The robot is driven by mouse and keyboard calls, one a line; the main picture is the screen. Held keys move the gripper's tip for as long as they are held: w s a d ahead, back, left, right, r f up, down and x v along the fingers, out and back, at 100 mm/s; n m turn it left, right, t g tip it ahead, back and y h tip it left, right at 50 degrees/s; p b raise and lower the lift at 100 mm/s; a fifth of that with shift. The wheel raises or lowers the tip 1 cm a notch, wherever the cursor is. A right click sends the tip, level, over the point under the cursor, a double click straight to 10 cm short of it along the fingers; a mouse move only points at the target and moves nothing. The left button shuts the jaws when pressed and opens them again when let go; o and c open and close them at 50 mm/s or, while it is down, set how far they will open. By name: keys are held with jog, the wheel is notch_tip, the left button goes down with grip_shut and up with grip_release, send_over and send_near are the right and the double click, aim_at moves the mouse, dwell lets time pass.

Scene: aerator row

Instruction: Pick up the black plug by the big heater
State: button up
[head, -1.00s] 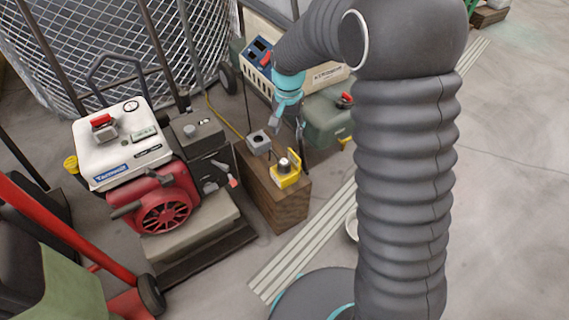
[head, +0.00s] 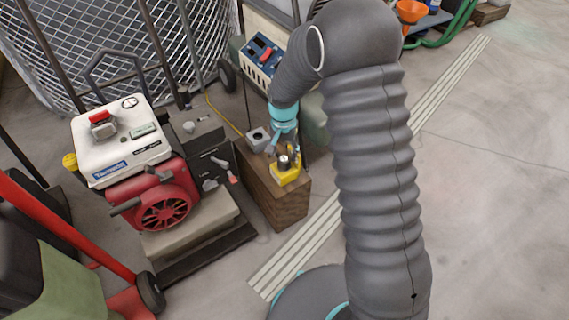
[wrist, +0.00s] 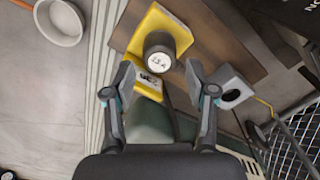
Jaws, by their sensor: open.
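A black plug (wrist: 160,50) with a round pale top marked "15 A" stands upright in a yellow holder (wrist: 178,22) on a wooden block. In the head view the plug (head: 283,163) and the yellow holder (head: 286,178) are partly covered by my fingers. My gripper (wrist: 160,88) is open and empty, its fingers pointing down over the holder. In the wrist view the plug lies just beyond the gap between the fingertips, not gripped. The blue-and-cream unit with a red switch (head: 262,56), perhaps the heater, stands behind, partly hidden by my arm.
A grey box with a round hole (head: 257,139) sits on the wooden block (head: 280,206), close to my right finger in the wrist view. A red-and-white generator (head: 120,140) stands left of the block. A white bowl (wrist: 60,22) lies on the floor.

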aim_at(284, 158)
jog(key=shift+f, duration=2)
jog(key=c, duration=0.9)
jog(key=shift+r, duration=0.1)
jog(key=shift+c, duration=0.2)
